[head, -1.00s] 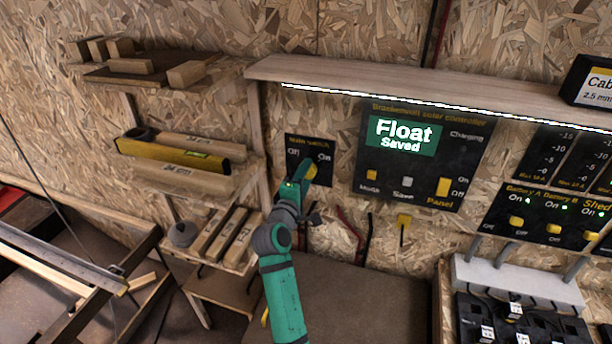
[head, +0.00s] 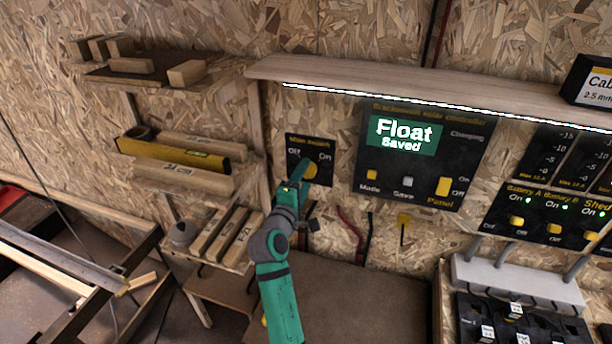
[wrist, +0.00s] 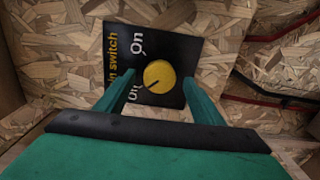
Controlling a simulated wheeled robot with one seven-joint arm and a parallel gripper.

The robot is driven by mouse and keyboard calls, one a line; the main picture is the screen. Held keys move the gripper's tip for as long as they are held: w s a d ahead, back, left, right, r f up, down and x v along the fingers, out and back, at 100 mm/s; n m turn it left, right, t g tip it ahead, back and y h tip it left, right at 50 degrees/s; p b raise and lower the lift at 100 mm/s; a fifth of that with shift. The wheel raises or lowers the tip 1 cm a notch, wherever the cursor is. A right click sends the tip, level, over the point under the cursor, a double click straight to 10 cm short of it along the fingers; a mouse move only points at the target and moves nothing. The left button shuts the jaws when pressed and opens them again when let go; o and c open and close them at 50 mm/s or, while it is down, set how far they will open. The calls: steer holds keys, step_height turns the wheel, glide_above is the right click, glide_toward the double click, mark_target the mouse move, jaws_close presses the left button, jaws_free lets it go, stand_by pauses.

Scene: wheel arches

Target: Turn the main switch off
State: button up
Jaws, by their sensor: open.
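The main switch panel (head: 322,143) is a black plate on the chipboard wall, marked Off at left and On at right. Its round yellow knob (head: 310,168) is partly behind my gripper (head: 297,178) in the head view. In the wrist view the panel (wrist: 178,45) looks turned on its side. There the knob (wrist: 160,76) lies between the two green fingers of my gripper (wrist: 157,84), which is open, with gaps visible on both sides. The knob's dark mark points down and left, towards the lower label, which the left finger partly hides.
The solar controller (head: 415,165) with its lit screen is right of the switch. A wooden shelf (head: 400,88) with a light strip runs above. Shelves with a yellow level (head: 180,154) and wood blocks are at left. Cables (head: 352,228) hang below right.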

steer(key=v, duration=0.9)
steer(key=shift+w, duration=0.1)
steer(key=s+a+f+m+g+y, duration=0.15)
steer(key=s+f+m+y, duration=0.35)
steer(key=s+f, duration=1.7)
steer(key=s+d+m, duration=0.1)
steer(key=s+m, duration=0.2)
steer(key=s, duration=0.6)
steer(key=s+d+r+m, duration=0.1)
steer(key=s+d+m, duration=0.1)
steer(key=s, duration=0.7)
steer(key=s+d+r+m, duration=0.1)
steer(key=s+m, duration=0.3)
steer(key=s, duration=0.6)
steer(key=shift+d+r+m+y, duration=0.25)
steer(key=shift+d+m+y, duration=0.05)
steer(key=shift+s+d, duration=0.15)
steer(key=shift+s, duration=0.05)
